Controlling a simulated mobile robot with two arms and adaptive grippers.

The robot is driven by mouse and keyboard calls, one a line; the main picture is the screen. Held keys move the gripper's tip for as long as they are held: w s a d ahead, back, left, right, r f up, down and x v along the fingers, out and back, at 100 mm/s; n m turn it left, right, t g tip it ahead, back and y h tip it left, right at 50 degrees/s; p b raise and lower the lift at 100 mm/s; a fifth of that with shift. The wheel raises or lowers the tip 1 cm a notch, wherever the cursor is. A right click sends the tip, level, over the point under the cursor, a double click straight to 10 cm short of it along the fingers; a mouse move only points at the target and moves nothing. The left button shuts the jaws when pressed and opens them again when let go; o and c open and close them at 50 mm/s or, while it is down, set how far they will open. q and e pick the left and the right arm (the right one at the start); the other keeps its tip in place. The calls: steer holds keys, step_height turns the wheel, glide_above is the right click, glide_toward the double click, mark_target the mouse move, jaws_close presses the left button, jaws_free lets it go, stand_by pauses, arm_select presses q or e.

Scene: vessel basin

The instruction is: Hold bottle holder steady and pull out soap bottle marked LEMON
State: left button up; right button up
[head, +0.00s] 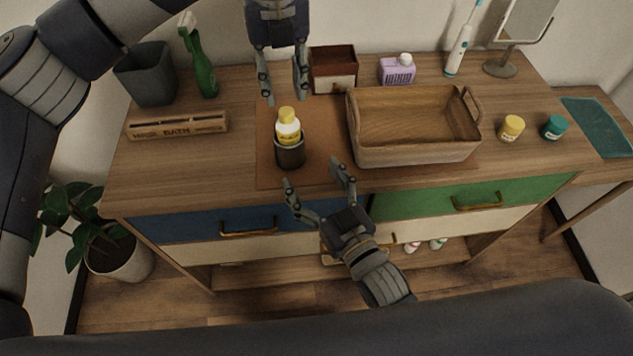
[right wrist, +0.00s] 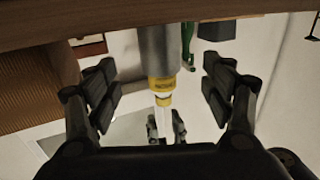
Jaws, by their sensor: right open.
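A white soap bottle (head: 288,131) with a yellow cap and yellow label stands upright in a dark cylindrical bottle holder (head: 290,157) on a brown mat. The label text is too small to read. In the right wrist view, seen upside down, the holder (right wrist: 158,48) is grey and the bottle (right wrist: 162,84) sticks out of it. My left gripper (head: 284,96) is open and empty above and behind the bottle, its fingers pointing down. My right gripper (head: 315,174) is open in front and right of the holder, with the holder between its spread fingers in the wrist view, apparently not touching.
A wooden basket (head: 415,152) stands right of the holder. A wooden bath box (head: 178,126) lies to the left, with a green spray bottle (head: 203,72) and dark bin (head: 147,78) behind. A brown box (head: 333,70) and purple bottle (head: 397,71) stand at the back.

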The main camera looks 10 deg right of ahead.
mark_target(297, 156)
steer(key=x, duration=1)
steer(key=shift+s, duration=0.1)
steer(key=shift+c, duration=0.6)
steer(key=c, duration=1.1)
